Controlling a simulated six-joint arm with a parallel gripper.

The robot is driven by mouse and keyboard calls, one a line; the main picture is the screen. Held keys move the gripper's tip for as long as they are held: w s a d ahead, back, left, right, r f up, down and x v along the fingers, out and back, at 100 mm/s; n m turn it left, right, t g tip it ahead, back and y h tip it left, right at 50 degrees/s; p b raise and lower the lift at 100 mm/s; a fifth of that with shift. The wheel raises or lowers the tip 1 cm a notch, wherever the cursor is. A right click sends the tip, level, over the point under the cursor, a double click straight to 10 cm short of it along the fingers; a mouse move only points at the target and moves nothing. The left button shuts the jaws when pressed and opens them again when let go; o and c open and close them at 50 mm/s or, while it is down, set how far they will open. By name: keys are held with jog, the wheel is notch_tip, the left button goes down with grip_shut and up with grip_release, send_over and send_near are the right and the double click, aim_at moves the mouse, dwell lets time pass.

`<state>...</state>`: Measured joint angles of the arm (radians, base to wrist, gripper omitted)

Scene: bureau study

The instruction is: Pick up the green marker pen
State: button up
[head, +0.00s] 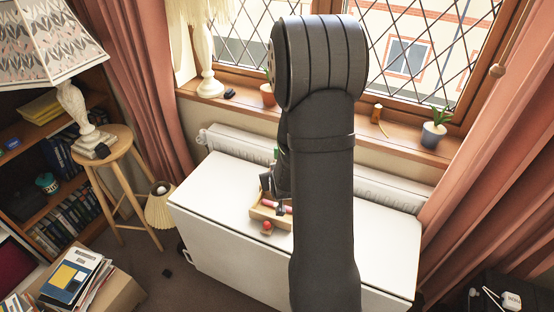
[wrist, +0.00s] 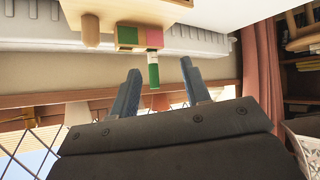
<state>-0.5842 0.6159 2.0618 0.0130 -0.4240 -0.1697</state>
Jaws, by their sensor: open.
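In the wrist view the green marker pen (wrist: 154,74) sticks out from a wooden holder, beside a green block and a pink block. My gripper (wrist: 160,67) is open. Its two fingers lie on either side of the pen in this view, with a visible gap on each side. I cannot tell whether the pen is at the same depth as the fingertips. In the head view my arm hides much of the gripper and I cannot make out the pen with certainty.
A wooden tray (head: 257,213) with a pink item and a red ball (head: 267,226) sits on the white table (head: 210,190). A radiator (head: 235,141) and window sill run behind it. A stool with a lamp (head: 72,104) stands left. The table's left part is clear.

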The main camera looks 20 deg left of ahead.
jog(key=w+a+r+n+g+h, duration=0.2)
jog(key=w+a+n+g+h, duration=0.2)
jog(key=w+a+n+g, duration=0.15)
jog(key=w+r+n+g+h, duration=0.1)
jog(key=w+r+g, duration=0.15)
jog(key=r, duration=0.45)
jog(key=w+r+n+g+h, duration=0.1)
jog(key=w+r, duration=0.2)
jog(key=r, duration=0.3)
jog(key=f, duration=1.1)
jog(key=shift+d, duration=0.3)
jog(key=shift+w+a+f, duration=0.1)
jog(key=shift+f, duration=1.45)
jog(key=shift+w+a+f, duration=0.1)
jog(key=shift+f, duration=1.4)
grip_shut()
